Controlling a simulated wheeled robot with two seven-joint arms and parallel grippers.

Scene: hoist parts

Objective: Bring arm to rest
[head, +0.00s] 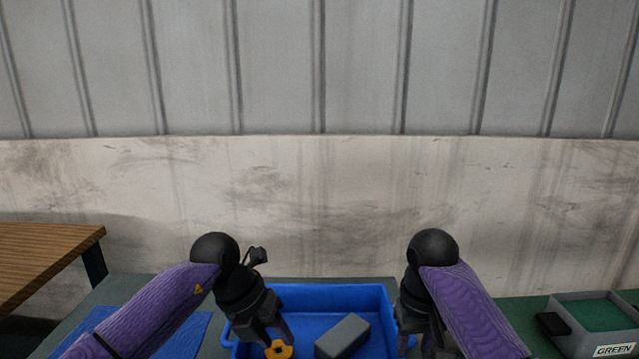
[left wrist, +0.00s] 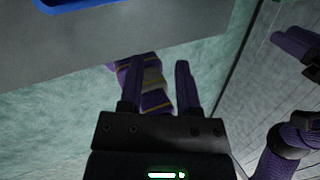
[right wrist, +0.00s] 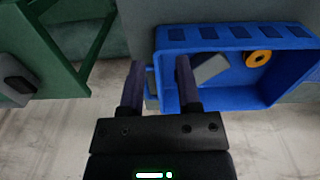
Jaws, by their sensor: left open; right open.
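My left gripper (head: 275,332) is open, in front of the left part of the blue bin (head: 377,300) in the head view. My right gripper (head: 422,338) is open at the bin's right side in the head view. In the right wrist view its fingers (right wrist: 159,82) are apart and empty, beside the bin's near wall (right wrist: 225,100). The right fingertips partly overlap the bin's edge in that view.
The bin holds an orange ring (head: 279,349) and a grey block (head: 342,336). A wooden table (head: 45,258) stands at left. A grey tray labelled GREEN (head: 570,338) and a black piece (head: 553,323) are on the green surface at right. A wall closes the back.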

